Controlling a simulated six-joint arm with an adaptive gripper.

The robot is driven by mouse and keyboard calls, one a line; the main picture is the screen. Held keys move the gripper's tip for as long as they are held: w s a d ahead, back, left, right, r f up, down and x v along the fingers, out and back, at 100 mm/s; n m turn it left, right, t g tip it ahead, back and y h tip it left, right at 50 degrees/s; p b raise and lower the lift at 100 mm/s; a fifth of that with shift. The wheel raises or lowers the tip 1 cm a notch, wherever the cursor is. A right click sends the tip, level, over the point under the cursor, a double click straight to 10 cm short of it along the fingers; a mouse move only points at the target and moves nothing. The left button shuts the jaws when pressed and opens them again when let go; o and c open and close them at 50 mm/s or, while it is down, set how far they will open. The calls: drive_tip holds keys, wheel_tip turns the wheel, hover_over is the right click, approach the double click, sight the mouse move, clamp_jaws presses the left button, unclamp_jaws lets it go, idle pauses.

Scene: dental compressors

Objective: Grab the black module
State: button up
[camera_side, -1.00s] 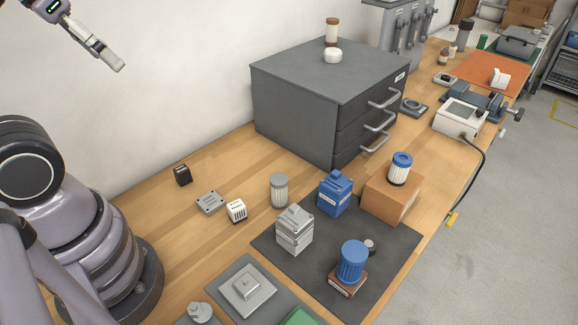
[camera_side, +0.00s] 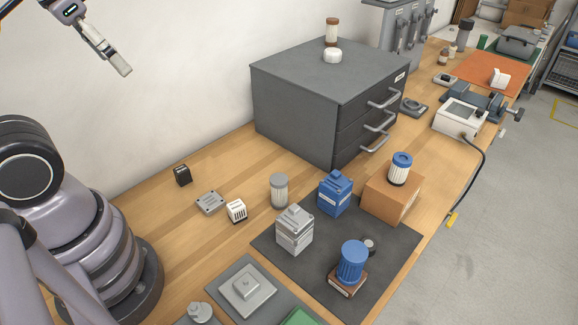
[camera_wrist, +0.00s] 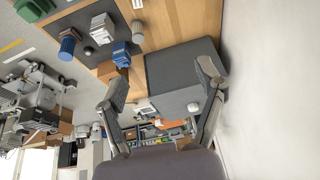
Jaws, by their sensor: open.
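The black module (camera_side: 183,175) is a small dark block standing on the wooden bench near the wall, left of a flat grey plate. I cannot make it out in the wrist view. My gripper (camera_side: 124,70) is high at the upper left in the side view, well above the bench and apart from the module. In the wrist view my gripper (camera_wrist: 168,82) has its two fingers spread wide, with nothing between them.
A grey drawer cabinet (camera_side: 300,105) stands right of the module against the wall. A grey plate (camera_side: 210,202), a white module (camera_side: 237,211) and a ribbed cylinder (camera_side: 279,190) stand nearby. A dark mat (camera_side: 385,262) holds blue and grey units.

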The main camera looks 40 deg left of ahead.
drive_tip(key=w+a+f+m+g+y, duration=0.2)
drive_tip(key=w+f+m+g+y, duration=0.3)
drive_tip(key=f, duration=0.3)
drive_tip(key=m+t+y, duration=0.2)
drive_tip(key=m+y, duration=0.6)
drive_tip(key=m, duration=0.5)
hover_over(185, 177)
drive_tip(key=s+d, duration=0.1)
drive_tip(key=d, duration=1)
wheel_tip(185, 177, down, 27)
drive_tip(key=shift+r, duration=0.2)
drive_tip(key=shift+m, duration=0.4)
drive_tip(key=x, duration=0.8)
drive_tip(key=shift+s+a+f, duration=0.25)
drive_tip(key=shift+f, duration=0.1)
drive_tip(key=shift+x, duration=2.75)
drive_tip(key=shift+w, duration=0.1)
drive_tip(key=shift+c, duration=0.2)
drive_tip(key=shift+r, duration=0.1)
drive_tip(key=c, duration=1.2)
